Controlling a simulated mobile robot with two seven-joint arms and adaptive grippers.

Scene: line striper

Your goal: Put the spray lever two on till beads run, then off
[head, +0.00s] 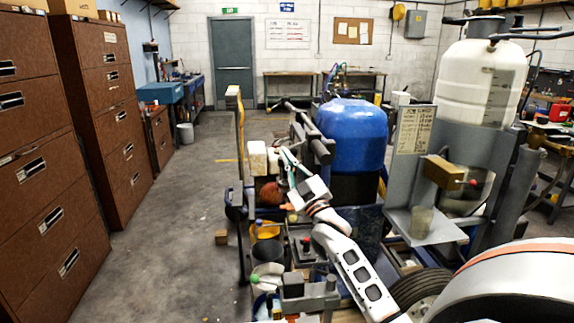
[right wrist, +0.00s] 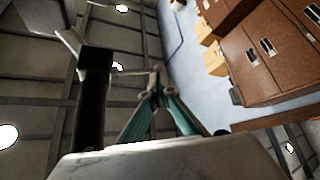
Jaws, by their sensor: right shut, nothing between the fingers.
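The line striper fills the middle and right of the head view, with a blue tank (head: 352,125) and grey framework. My right gripper (head: 284,154) is in front of the tank, beside pale blocks (head: 257,157) on the machine. Its teal fingers are shut and empty; in the right wrist view the fingertips (right wrist: 157,72) meet. A lever with a pale green knob (head: 258,281) shows low in the head view. A brass-coloured box (head: 443,173) with a red knob (head: 473,182) is at the right. I cannot tell which is spray lever two. My left gripper is out of view.
A clear cup (head: 420,222) stands on a grey shelf (head: 445,229) under the brass box. A white tank (head: 478,85) rises at the right. Brown cabinets (head: 40,170) line the left. The floor (head: 175,245) between cabinets and machine is mostly clear.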

